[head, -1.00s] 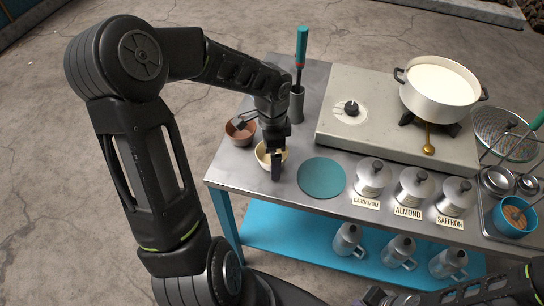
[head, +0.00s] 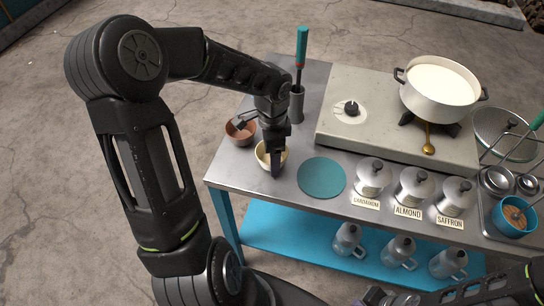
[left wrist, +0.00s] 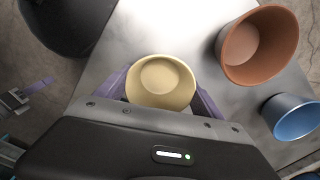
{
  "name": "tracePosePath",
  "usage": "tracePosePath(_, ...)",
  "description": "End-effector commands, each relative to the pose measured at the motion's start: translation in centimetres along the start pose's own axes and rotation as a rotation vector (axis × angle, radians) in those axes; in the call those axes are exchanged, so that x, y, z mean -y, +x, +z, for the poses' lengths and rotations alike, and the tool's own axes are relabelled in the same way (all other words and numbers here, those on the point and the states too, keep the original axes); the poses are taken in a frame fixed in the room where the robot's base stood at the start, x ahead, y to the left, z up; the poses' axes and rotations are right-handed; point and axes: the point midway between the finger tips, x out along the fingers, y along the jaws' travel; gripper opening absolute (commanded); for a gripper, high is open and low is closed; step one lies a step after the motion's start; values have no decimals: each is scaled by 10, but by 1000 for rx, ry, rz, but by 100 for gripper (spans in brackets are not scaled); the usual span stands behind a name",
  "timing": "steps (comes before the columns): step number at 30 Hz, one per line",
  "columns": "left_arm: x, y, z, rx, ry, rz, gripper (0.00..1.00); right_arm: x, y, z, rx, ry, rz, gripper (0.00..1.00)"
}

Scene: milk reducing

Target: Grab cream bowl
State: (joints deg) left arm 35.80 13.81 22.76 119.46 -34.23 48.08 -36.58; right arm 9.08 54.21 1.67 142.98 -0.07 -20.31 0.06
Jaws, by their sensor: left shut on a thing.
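The cream bowl (head: 262,152) stands near the left front corner of the metal table. My left gripper (head: 276,165) points down at it and is shut on its wall, covering part of it in the head view. In the left wrist view the cream bowl (left wrist: 161,84) sits between the two purple finger pads (left wrist: 207,104), upright and seemingly empty. I cannot tell whether it is off the table. My right gripper (head: 385,298) shows only as a dark part at the bottom edge, its fingers unclear.
A brown bowl (head: 238,133) stands just behind the cream one; a blue cup (left wrist: 292,118) shows in the left wrist view. A teal round mat (head: 321,178) lies to the right, then labelled canisters (head: 370,178). A white pot (head: 440,92) sits on the stove.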

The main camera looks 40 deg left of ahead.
Motion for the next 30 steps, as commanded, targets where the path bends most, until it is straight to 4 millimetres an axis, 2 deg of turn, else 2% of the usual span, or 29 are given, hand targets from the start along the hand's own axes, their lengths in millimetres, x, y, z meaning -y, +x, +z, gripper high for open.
tracePosePath(11, 1, -5, 0, -1, -1, -2, 32, 0, 0, 0, 0, 0, 0, 0)
tracePosePath(17, 1, -32, 0, -1, -1, -5, 32, 0, 0, 0, 0, 0, 0, 0)
tracePosePath(24, 1, -79, 0, -2, -1, -4, 32, 0, 1, 0, 0, 0, 0, 0)
tracePosePath(30, 0, -99, 0, -1, -1, -1, 32, -1, 2, 0, 0, 0, 0, 0)
